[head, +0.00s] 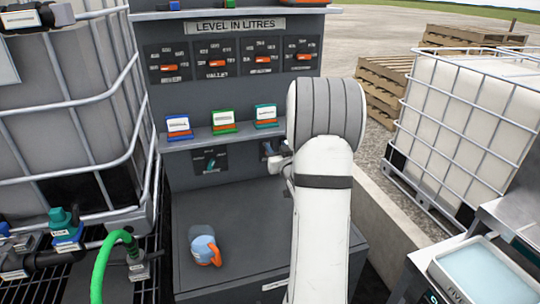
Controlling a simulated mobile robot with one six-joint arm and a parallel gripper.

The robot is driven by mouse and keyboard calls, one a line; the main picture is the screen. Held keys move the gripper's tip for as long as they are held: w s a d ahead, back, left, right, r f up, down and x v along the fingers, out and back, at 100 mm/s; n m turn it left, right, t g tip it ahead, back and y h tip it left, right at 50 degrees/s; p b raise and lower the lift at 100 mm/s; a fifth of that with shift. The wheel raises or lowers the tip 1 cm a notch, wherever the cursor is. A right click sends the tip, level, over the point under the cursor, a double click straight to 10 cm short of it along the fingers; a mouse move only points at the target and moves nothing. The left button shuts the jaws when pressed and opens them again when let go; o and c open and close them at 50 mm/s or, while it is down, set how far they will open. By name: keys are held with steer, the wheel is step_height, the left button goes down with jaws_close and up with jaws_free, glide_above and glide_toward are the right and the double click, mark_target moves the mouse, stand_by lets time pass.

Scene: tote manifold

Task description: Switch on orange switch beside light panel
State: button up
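No switch marked as beside a light panel can be made out. A grey console has a dark lower panel (210,160) with a teal lever-like part under its shelf. A second lower panel (268,149) to its right is partly hidden by my arm. Several orange sliders, such as the left one (170,68), sit on gauge panels under the sign "LEVEL IN LITRES". My white arm reaches up in front of the console's right side. A small pale part, perhaps my gripper (280,165), shows at the arm's left edge near the second lower panel; its fingers are not clear.
Blue, green and teal card holders stand on the console shelf (195,138). A blue-grey jug with an orange handle (204,246) stands on the counter, otherwise mostly clear. Caged white tanks flank the console, one at right (455,110). A green hose (104,262) curves at lower left.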

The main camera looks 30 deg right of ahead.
step_height(320, 180, down, 8)
steer(key=p, duration=0.1)
steer(key=p+x, duration=0.2)
steer(key=x, duration=0.5)
steer(key=shift+w, duration=0.25)
steer(key=shift+d, duration=0.1)
steer(key=shift+r, duration=0.1)
jaws_close()
